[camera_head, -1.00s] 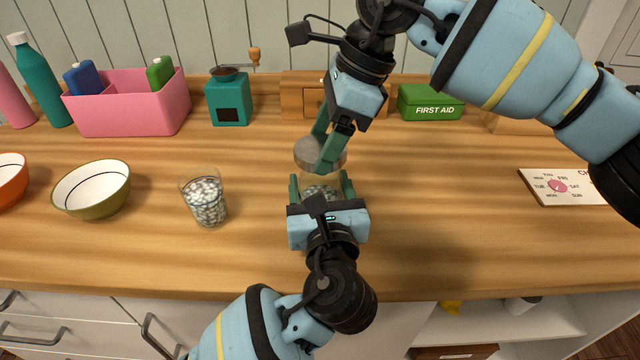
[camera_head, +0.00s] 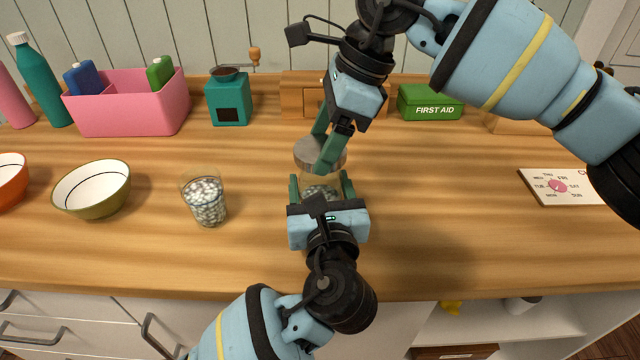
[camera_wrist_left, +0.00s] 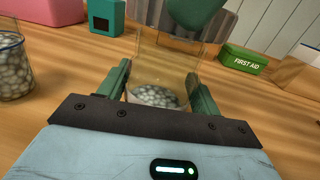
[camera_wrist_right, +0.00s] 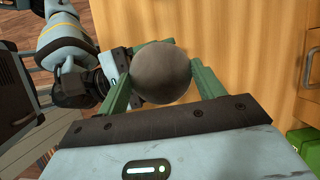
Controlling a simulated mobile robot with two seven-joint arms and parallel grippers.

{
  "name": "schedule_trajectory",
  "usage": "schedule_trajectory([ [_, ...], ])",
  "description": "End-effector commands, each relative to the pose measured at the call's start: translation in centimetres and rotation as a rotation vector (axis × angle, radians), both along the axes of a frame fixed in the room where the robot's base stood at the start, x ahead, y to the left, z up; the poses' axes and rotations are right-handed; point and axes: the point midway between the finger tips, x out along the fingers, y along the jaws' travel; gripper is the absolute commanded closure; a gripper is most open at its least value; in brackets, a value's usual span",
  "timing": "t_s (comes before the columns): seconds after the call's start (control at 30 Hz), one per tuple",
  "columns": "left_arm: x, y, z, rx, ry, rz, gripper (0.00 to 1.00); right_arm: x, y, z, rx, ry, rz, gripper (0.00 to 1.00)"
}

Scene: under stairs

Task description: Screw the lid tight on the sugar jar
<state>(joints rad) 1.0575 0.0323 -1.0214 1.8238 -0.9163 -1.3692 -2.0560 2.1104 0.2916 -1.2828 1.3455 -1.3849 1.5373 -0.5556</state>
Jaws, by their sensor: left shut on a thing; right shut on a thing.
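A clear glass jar (camera_head: 310,183) with pale round pieces in its lower part stands upright near the middle of the counter; its contents show in the left wrist view (camera_wrist_left: 156,97). My left gripper (camera_head: 321,188) is shut on the jar, one finger on each side. A round grey lid (camera_head: 306,152) is at the jar's top, and its flat face shows in the right wrist view (camera_wrist_right: 161,72). My right gripper (camera_head: 325,150) reaches down from above and is shut on the lid. I cannot tell whether lid and rim touch.
A second glass (camera_head: 205,202) with similar pale pieces stands left of the jar. An olive bowl (camera_head: 92,190) is farther left. A teal grinder (camera_head: 229,101), pink bin (camera_head: 131,110) and green first aid box (camera_head: 431,103) stand behind. The counter right of the jar is clear up to a card (camera_head: 565,187).

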Motion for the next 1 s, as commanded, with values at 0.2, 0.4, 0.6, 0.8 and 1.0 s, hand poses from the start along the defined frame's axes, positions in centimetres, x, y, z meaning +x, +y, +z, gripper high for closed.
schedule_trajectory([
  [0.2,-0.1,0.0,-0.9,0.005,0.020,0.001,0.90,0.0,0.0,-0.1,0.000,0.001,0.000,0.69],
  [0.4,-0.1,0.0,-1.0,0.006,0.020,0.001,0.90,0.0,0.0,-0.2,0.000,0.001,-0.001,0.69],
  [0.6,-0.1,0.0,-1.0,0.006,0.021,0.001,0.90,0.0,0.0,-0.7,0.001,0.002,0.000,0.69],
  [0.8,-0.1,0.0,-1.0,0.006,0.021,0.001,0.90,0.0,0.0,-1.1,0.000,0.001,-0.001,0.69],
  [1.0,-0.1,0.0,-1.0,0.007,0.021,0.001,0.90,0.0,0.0,-1.5,0.000,0.001,-0.001,0.69],
])
